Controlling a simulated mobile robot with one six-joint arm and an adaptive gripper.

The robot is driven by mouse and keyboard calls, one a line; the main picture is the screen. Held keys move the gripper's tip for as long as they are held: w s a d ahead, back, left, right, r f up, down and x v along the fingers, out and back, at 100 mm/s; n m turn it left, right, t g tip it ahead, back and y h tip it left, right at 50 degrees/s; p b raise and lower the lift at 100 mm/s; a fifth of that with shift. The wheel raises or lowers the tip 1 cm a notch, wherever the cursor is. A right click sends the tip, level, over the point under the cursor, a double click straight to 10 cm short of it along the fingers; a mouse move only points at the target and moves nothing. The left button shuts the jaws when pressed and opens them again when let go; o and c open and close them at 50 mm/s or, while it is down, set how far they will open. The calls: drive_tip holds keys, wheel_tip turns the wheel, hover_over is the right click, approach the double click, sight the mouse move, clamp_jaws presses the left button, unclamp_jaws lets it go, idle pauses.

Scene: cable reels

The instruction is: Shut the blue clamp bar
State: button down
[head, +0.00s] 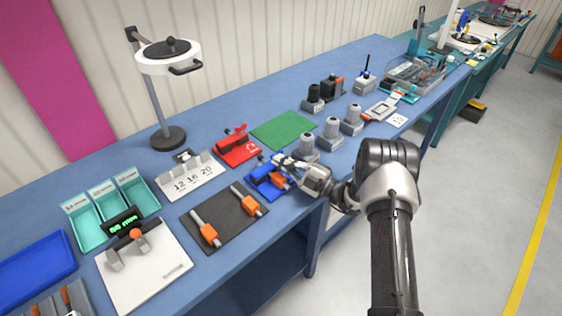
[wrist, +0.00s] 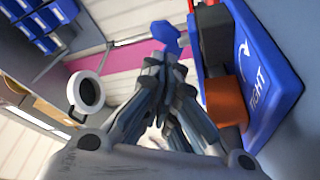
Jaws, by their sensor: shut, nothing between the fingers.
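The blue clamp (head: 262,187) sits near the front edge of the bench; it has a blue base plate, a dark body and an orange block. In the wrist view its blue plate (wrist: 262,75) with white lettering stands at the right, beside the orange block (wrist: 225,100). A blue knob-like part (wrist: 167,36) shows just beyond my fingertips; I cannot tell whether they touch it. My gripper (head: 279,159) is shut and empty, low over the clamp's right side. Its closed fingers (wrist: 165,58) also fill the middle of the wrist view. The bar's angle is unclear, partly hidden by my gripper.
A red clamp (head: 238,148) stands behind, with a green mat (head: 284,130) to its right. Grey posts (head: 332,132) stand close to the right of my gripper. A dark board with orange-ended bars (head: 225,218) lies to the left.

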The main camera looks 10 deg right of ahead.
drive_tip(key=shift+f, duration=0.25)
idle(0.5)
